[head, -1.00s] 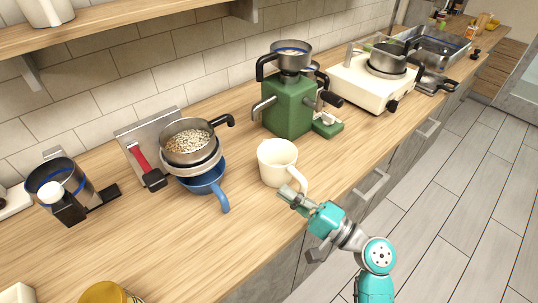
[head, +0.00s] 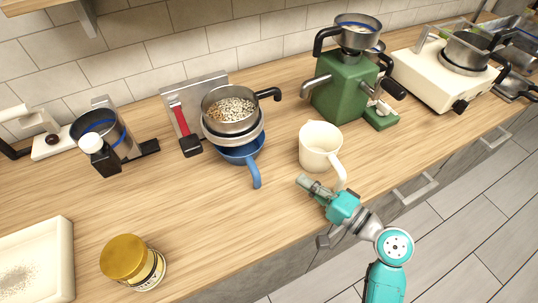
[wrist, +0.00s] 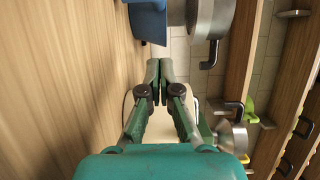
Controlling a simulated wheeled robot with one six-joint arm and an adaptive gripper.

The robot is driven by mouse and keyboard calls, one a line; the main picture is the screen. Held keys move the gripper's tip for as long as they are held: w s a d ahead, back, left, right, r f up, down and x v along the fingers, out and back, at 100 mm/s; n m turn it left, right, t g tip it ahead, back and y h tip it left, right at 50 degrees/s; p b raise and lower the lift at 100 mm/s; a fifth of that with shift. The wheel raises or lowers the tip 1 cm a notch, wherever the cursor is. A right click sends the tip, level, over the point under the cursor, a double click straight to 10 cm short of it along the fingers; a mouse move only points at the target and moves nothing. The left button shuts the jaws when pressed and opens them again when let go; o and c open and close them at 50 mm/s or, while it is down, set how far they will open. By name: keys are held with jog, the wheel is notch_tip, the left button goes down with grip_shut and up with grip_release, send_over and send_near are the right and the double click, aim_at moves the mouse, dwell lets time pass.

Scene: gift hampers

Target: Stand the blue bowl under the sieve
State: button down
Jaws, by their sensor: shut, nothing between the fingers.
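The blue bowl (head: 243,150), with a blue handle pointing toward the counter's front edge, stands directly below the sieve. The sieve (head: 229,106) is a round metal vessel with a black handle, full of pale grains, above a metal ring. The sieve and ring hide most of the bowl. My gripper (head: 303,183) is shut and empty above the front of the counter, to the right of the bowl's handle and apart from it. In the wrist view, the shut fingertips (wrist: 160,70) are below part of the blue bowl (wrist: 148,22) and the metal vessel (wrist: 208,18).
A cream jug (head: 320,143) stands just behind my gripper. A green machine (head: 343,88) is at the back right. A red-handled tool (head: 183,125) and a dark metal pitcher (head: 103,130) are to the left. A yellow-lidded jar (head: 125,258) is at the front left.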

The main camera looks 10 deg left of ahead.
aim_at(255, 154)
jog(key=x, duration=1.2)
jog(key=shift+f, duration=0.1)
jog(key=shift+s+a, duration=0.25)
jog(key=shift+a, duration=0.85)
jog(key=shift+d, duration=0.1)
